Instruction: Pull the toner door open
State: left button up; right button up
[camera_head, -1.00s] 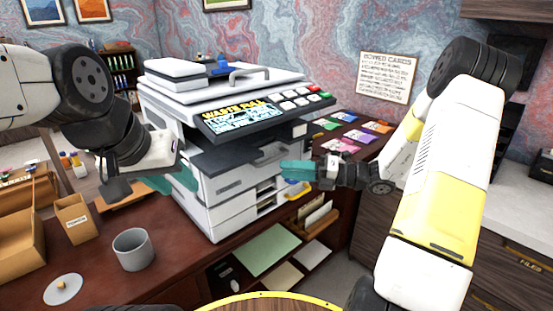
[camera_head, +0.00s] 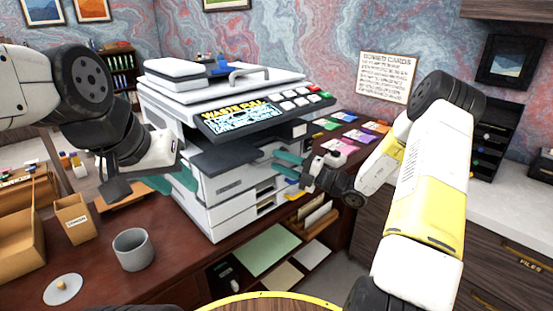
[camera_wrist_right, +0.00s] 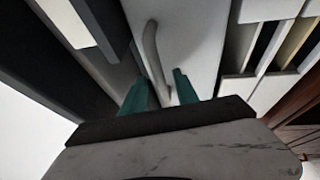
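The white and grey copier (camera_head: 215,205) stands on the desk. In the right wrist view a pale panel (camera_wrist_right: 196,30), which looks like the toner door, carries a curved grey bar handle (camera_wrist_right: 150,45). My right gripper (camera_head: 288,164) is at the copier's front right side. Its two teal fingers are apart, and in the right wrist view (camera_wrist_right: 160,84) the handle's lower end lies between them. I cannot tell whether they touch it. My left gripper (camera_head: 172,181) is left of the copier with its fingers apart and nothing seen between them.
The copier's control panel (camera_head: 262,112) juts out above my right gripper. A grey mug (camera_head: 131,249), a white disc (camera_head: 63,289) and a cardboard box (camera_head: 76,219) are on the desk at left. Coloured cards (camera_head: 342,146) lie behind my right gripper.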

grip_shut()
dwell(1.4)
